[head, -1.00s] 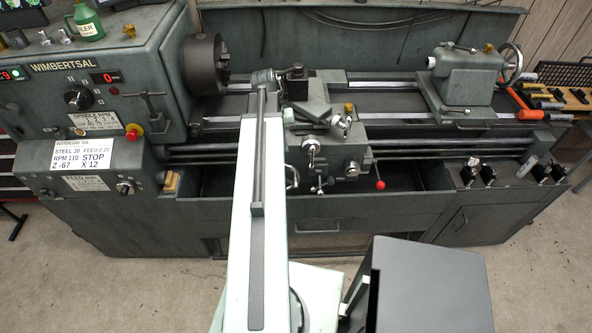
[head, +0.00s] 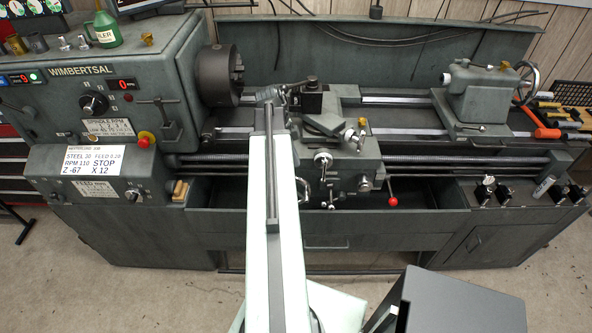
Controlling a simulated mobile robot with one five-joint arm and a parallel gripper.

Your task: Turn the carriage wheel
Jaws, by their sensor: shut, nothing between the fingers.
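The grey lathe carriage (head: 345,160) sits mid-bed, with a small crank (head: 323,160) and a red-knobbed lever (head: 391,202) on its front. My gripper (head: 271,93) appears as a small dark grey shape at the far end of the arm, left of the tool post (head: 311,97). It is shut and empty. Its fingertips are hard to tell from the machine behind, and I cannot tell whether it touches anything.
The headstock (head: 110,80) with the chuck (head: 217,76) stands at the left, the tailstock (head: 484,92) at the right. A chip tray (head: 420,197) runs below the bed. A dark box-like surface (head: 455,305) fills the lower right. Floor shows in front of the lathe.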

